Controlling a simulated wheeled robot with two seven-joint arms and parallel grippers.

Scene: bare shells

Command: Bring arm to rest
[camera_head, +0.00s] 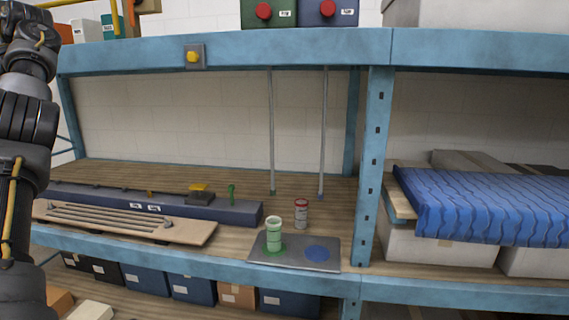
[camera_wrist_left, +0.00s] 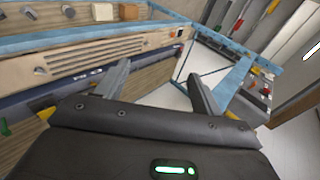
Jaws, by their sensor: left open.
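My left arm (camera_head: 22,130) rises along the left edge of the head view, in front of the shelf's left end. Its gripper is out of that view. In the left wrist view my left gripper (camera_wrist_left: 157,80) has its two fingers spread apart with nothing between them. Beyond the fingers are a blue shelf frame and pale floor. I cannot tell its exact distance from the shelf. My right arm and right gripper are in neither view.
A blue-framed shelf (camera_head: 230,52) spans the head view. On its wooden deck are a green-and-white container (camera_head: 274,232) on a grey plate (camera_head: 300,265), a red-and-white can (camera_head: 301,214), and a slotted board (camera_head: 125,222). A blue wavy pad (camera_head: 490,205) lies right. Bins stand below.

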